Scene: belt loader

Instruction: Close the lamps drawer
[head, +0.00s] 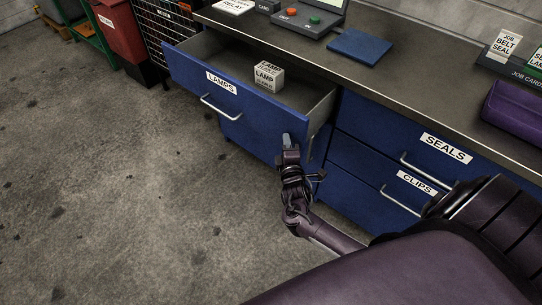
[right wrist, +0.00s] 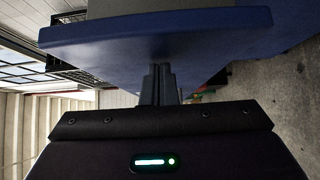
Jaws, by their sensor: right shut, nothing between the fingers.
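The lamps drawer (head: 250,122) is blue with a white LAMPS label and a silver handle (head: 220,107). It stands pulled out from the workbench, with a white lamp box (head: 269,76) inside. My right gripper (head: 287,140) is shut and empty at the right part of the drawer's front. In the right wrist view its closed fingers (right wrist: 158,82) reach to the blue drawer panel (right wrist: 150,32); I cannot tell whether they touch it. My left gripper is in neither view.
The closed SEALS drawer (head: 400,140) and CLIPS drawer (head: 370,180) are to the right, with protruding handles. The worktop (head: 400,75) holds a blue pad (head: 359,46), a button panel (head: 305,20) and a purple case (head: 515,106). The floor (head: 110,200) at left is clear.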

